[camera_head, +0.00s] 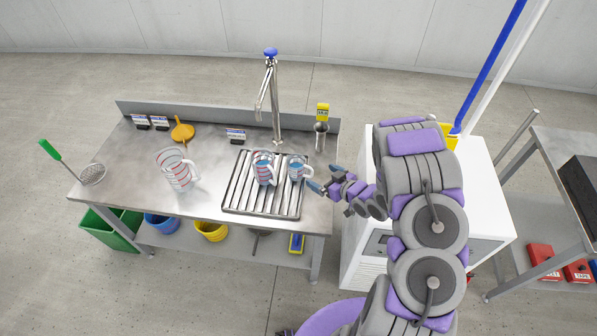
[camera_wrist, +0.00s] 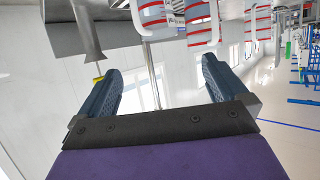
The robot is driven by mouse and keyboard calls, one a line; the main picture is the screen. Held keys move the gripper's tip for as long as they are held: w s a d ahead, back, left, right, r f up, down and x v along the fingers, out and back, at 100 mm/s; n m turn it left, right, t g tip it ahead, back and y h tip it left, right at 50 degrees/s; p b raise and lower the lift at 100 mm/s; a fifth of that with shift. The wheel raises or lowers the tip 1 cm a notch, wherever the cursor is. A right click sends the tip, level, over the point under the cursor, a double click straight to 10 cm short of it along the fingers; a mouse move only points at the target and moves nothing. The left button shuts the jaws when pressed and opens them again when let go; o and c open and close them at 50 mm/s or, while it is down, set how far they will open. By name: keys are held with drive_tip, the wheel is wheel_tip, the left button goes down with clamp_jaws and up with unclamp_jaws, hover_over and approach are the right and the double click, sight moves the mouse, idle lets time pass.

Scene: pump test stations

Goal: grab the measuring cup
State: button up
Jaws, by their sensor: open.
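Three clear measuring cups with red markings show in the head view. A large one (camera_head: 174,170) stands on the steel bench at left. Two smaller ones, bluish inside, stand side by side on the slatted drain rack: a middle one (camera_head: 263,170) and a right one (camera_head: 296,170) with its handle toward my gripper. My gripper (camera_head: 326,178) is open and empty, just right of the right cup's handle, apart from it as far as I can tell. In the wrist view, my gripper (camera_wrist: 163,80) has nothing between its fingers. Red-banded cups (camera_wrist: 200,22) show beyond the fingers, cut off by the top edge.
The drain rack (camera_head: 234,190) lies on the bench (camera_head: 219,152). A tall faucet (camera_head: 274,100) rises behind the rack. A metal holder with a yellow tag (camera_head: 322,113) is behind my gripper. An orange funnel (camera_head: 182,131) and a green-handled strainer (camera_head: 92,173) are at left.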

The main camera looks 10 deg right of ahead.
drive_tip(key=b, duration=0.1)
approach(291, 159)
drive_tip(key=b+x, duration=0.1)
drive_tip(key=x, duration=0.4)
drive_tip(key=shift+f, duration=0.1)
drive_tip(key=shift+w+a+f, duration=0.1)
drive_tip(key=shift+w+a, duration=0.2)
drive_tip(key=shift+w, duration=0.1)
drive_tip(key=shift+c, duration=0.2)
drive_tip(key=shift+d, duration=0.2)
drive_tip(key=c, duration=0.6)
drive_tip(key=shift+a, duration=0.1)
drive_tip(key=c, duration=0.5)
